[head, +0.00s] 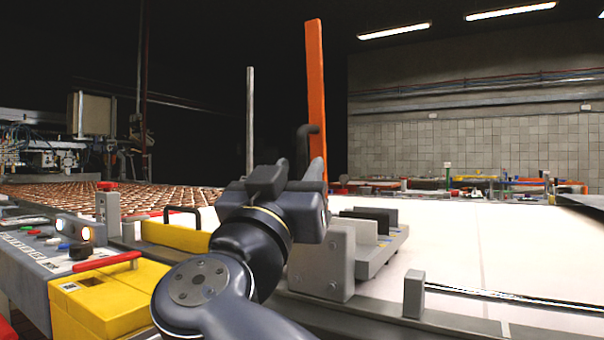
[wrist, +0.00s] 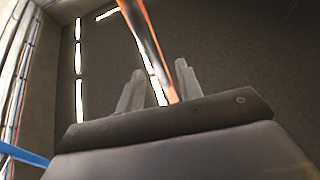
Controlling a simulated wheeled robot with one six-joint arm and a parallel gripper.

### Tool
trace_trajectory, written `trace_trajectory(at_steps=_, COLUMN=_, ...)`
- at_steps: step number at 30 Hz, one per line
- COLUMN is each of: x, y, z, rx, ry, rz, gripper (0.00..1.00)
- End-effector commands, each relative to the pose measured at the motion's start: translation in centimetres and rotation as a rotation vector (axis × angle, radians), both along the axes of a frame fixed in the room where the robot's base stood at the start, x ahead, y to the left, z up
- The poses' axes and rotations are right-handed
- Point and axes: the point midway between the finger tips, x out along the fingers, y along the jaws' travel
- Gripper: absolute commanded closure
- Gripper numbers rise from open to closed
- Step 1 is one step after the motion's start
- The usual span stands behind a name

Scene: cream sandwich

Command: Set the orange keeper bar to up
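The orange keeper bar (head: 316,90) stands nearly upright in the head view, a tall flat bar rising behind my gripper. A black hooked handle (head: 304,135) shows at its lower left side. Its foot is hidden by my gripper (head: 284,178) and the grey blocks. In the wrist view the bar (wrist: 143,32) runs from the top edge down into the gap between the spread fingers (wrist: 157,75), nearer the right finger. The gripper is open, with a gap left of the bar. I cannot tell whether the right finger touches it.
Grey blocks (head: 321,262) stand just right of my gripper beside a pale belt (head: 470,235). A yellow box with a red handle (head: 105,300) and a button panel (head: 50,250) lie left. A thin grey post (head: 250,115) rises behind. The air above is free.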

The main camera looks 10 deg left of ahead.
Motion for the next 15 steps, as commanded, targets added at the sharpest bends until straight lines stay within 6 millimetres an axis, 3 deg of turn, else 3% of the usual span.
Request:
trace_trajectory(at_steps=8, x=-1.0, y=0.3, z=-0.4, rx=0.000, ry=0.001, rz=0.003, gripper=0.66)
trace_trajectory(at_steps=15, x=-4.6, y=1.0, z=-2.4, rx=-0.002, ry=0.001, rz=0.007, gripper=0.66)
